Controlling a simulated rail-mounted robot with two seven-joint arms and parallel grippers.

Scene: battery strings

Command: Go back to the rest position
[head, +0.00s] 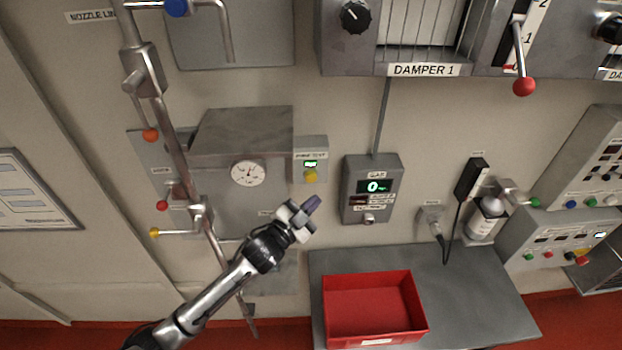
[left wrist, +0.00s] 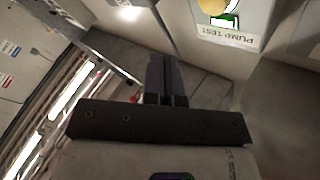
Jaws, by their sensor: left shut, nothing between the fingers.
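My left gripper (head: 311,204) is in the middle of the head view, its arm reaching up from the lower left. Its fingers are together with nothing between them, and they also show in the left wrist view (left wrist: 166,80). The pump test box (left wrist: 230,18) also shows at the top right of the left wrist view. I cannot tell how far the fingertips are from the wall. My right gripper is not in view.
A grey gas meter box (head: 371,188) hangs right of the gripper. Below it a red bin (head: 375,308) stands on a grey bench (head: 470,290). A pipe with levers (head: 172,150) runs down the left. A red-knobbed damper lever (head: 523,85) juts out at upper right.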

